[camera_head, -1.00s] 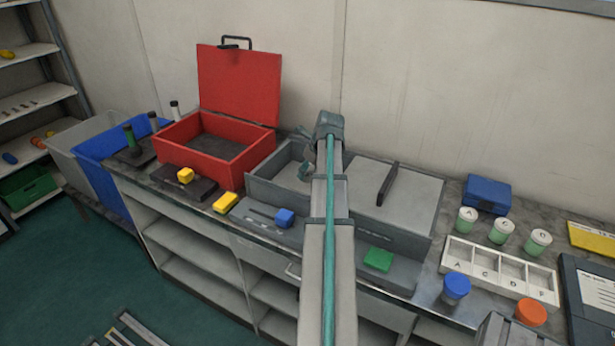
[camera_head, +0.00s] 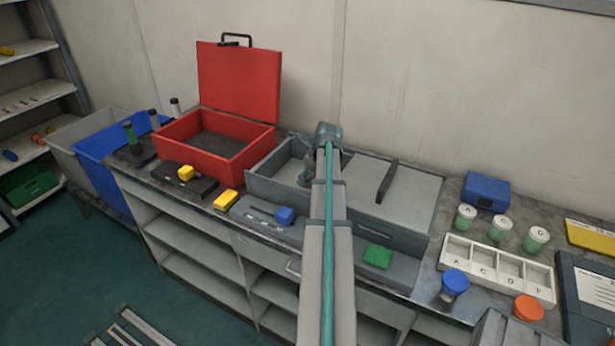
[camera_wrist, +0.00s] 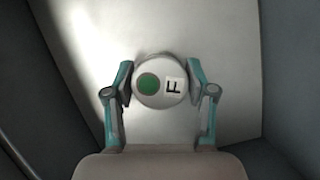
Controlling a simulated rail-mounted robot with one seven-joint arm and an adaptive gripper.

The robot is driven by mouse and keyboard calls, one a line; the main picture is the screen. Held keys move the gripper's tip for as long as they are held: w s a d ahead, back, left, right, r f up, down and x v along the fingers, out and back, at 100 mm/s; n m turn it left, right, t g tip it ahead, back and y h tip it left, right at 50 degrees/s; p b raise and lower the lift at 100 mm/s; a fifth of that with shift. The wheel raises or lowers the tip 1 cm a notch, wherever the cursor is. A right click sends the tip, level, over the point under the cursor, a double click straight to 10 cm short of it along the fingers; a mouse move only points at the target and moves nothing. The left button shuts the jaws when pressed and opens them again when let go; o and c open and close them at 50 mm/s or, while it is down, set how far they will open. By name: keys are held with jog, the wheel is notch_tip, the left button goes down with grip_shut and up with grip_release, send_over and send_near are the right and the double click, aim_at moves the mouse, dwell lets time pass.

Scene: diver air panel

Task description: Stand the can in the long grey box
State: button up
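The can (camera_wrist: 158,82) has a pale round top with a green dot and the letter F, and it shows from above in the wrist view. My gripper (camera_wrist: 160,78) has its two fingers closed against opposite sides of the can. In the head view, my gripper (camera_head: 305,176) is low inside the open left part of the long grey box (camera_head: 265,190), partly hidden by my arm. The can looks upright over the box's pale floor. I cannot tell whether it touches the floor.
A grey lid (camera_head: 408,195) with a black handle (camera_head: 387,181) covers the box's right part. An open red case (camera_head: 225,165) stands left. A white labelled tray (camera_head: 500,285) and several lidded jars stand right.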

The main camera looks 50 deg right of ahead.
jog(key=shift+o, duration=1.2)
jog(key=shift+r, duration=0.1)
jog(key=b+v, duration=0.2)
jog(key=v, duration=1)
jog(key=shift+r, duration=0.1)
